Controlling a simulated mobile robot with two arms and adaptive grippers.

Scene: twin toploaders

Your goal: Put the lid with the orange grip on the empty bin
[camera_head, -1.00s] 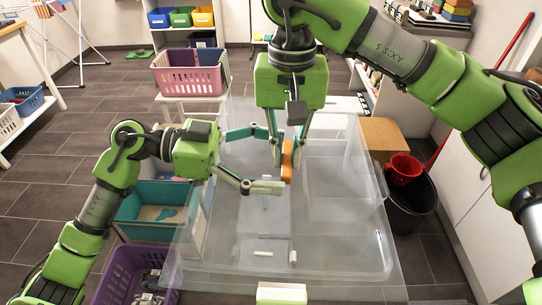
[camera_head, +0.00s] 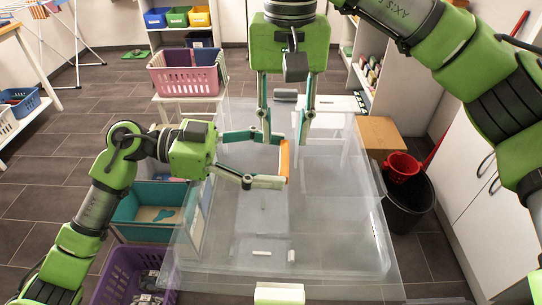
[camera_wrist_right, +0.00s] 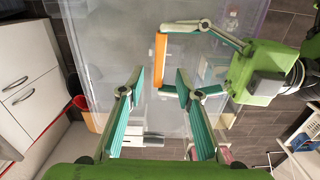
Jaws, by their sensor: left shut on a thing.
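The orange grip (camera_head: 285,161) is a narrow bar over the clear panes in the middle of the head view. My left gripper (camera_head: 283,162) comes in from the left and is shut on the grip, one finger at each end. My right gripper (camera_head: 285,143) is open above the grip, with its fingers apart. The right wrist view shows the grip (camera_wrist_right: 160,60) between the left fingers and ahead of the right fingertips. The see-through lid and bin (camera_head: 370,235) overlap, so I cannot tell their edges apart or whether the lid touches a bin.
A teal crate (camera_head: 125,222) and a purple basket (camera_head: 120,275) stand at the left. A pink basket (camera_head: 158,82) is behind them. A black bucket (camera_head: 412,215) with a red pail (camera_head: 402,165) and a wooden box (camera_head: 380,135) stand at the right, near white cabinets (camera_head: 475,220).

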